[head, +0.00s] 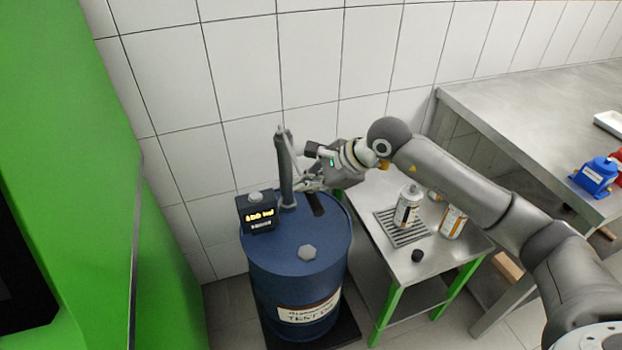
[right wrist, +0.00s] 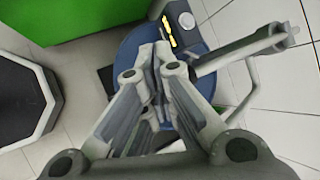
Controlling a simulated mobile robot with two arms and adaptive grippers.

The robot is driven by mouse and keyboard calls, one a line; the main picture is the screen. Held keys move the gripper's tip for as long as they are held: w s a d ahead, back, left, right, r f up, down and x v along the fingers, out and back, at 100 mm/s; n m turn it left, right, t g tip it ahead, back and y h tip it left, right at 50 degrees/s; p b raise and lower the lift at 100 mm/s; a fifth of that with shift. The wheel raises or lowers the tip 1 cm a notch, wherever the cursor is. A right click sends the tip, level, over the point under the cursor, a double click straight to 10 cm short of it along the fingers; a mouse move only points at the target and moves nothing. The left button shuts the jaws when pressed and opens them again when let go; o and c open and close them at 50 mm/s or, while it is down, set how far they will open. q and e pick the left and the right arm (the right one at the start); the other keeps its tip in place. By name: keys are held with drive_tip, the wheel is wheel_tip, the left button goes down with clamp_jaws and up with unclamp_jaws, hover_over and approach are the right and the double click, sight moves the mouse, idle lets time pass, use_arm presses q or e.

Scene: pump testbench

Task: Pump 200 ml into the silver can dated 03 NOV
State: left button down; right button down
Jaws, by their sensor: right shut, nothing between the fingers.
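A blue drum (head: 296,262) stands on the floor and carries a grey hand pump (head: 285,168) and a small black display box (head: 256,212) with yellow digits too small to read surely. A white-and-silver can (head: 406,212) stands upright on the drip grate (head: 384,222) of the side table. Another can with an orange-marked label (head: 452,224) stands to its right, and one more is partly hidden behind. Dates are unreadable. My right gripper (head: 303,185) is shut and empty beside the pump, above the drum; its fingers (right wrist: 154,52) show in the right wrist view. My left gripper is out of view.
A black cap (head: 417,256) lies on the steel side table (head: 440,262). A steel bench (head: 540,105) at right holds a blue device (head: 597,176). A green cabinet (head: 90,180) fills the left. The tiled wall is close behind the drum.

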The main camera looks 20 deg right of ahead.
drive_tip(key=shift+s+d+f+b, duration=0.1)
drive_tip(key=shift+s+f+b, duration=0.05)
drive_tip(key=shift+f+b, duration=1.1)
drive_tip(key=shift+s+f+b, duration=0.15)
drive_tip(key=shift+f+b, duration=0.85)
drive_tip(key=shift+f, duration=0.3)
idle(1.5)
drive_tip(key=shift+r, duration=0.1)
idle(0.4)
drive_tip(key=shift+w+r+p, duration=0.2)
drive_tip(key=shift+r+p, duration=0.6)
drive_tip(key=shift+r, duration=0.9)
drive_tip(key=shift+w+r+p, duration=0.2)
drive_tip(key=shift+r+p, duration=0.6)
drive_tip(key=shift+r, duration=0.9)
drive_tip(key=shift+w+r+p, duration=0.2)
drive_tip(key=shift+r+p, duration=0.6)
drive_tip(key=shift+r, duration=0.9)
wheel_tip(320, 180, up, 5)
drive_tip(key=p, duration=0.2)
hover_over(315, 199)
drive_tip(key=w, duration=0.3)
drive_tip(key=shift+s+a, duration=0.2)
drive_tip(key=shift+a, duration=0.25)
